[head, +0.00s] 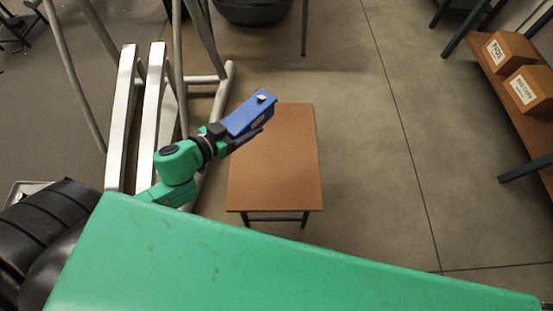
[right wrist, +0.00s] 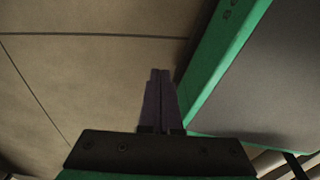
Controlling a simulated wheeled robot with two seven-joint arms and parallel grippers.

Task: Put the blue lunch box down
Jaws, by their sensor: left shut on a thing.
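The blue lunch box (head: 249,116) is in the head view, above the far left part of a small brown table (head: 275,175). My left gripper (head: 240,135) is shut on it; the fingers are partly hidden by the box. The box is tilted in the picture, and I cannot tell whether it touches the tabletop. My right gripper (right wrist: 160,90) shows only in the right wrist view. Its dark fingers are together with nothing visible between them, over bare floor.
Grey and white tubes of an exercise machine (head: 152,110) stand close left of the table. A shelf (head: 505,85) with brown boxes (head: 530,88) is at the right. A dark bin (head: 252,10) is at the back. The rest of the tabletop and the floor right of it are clear.

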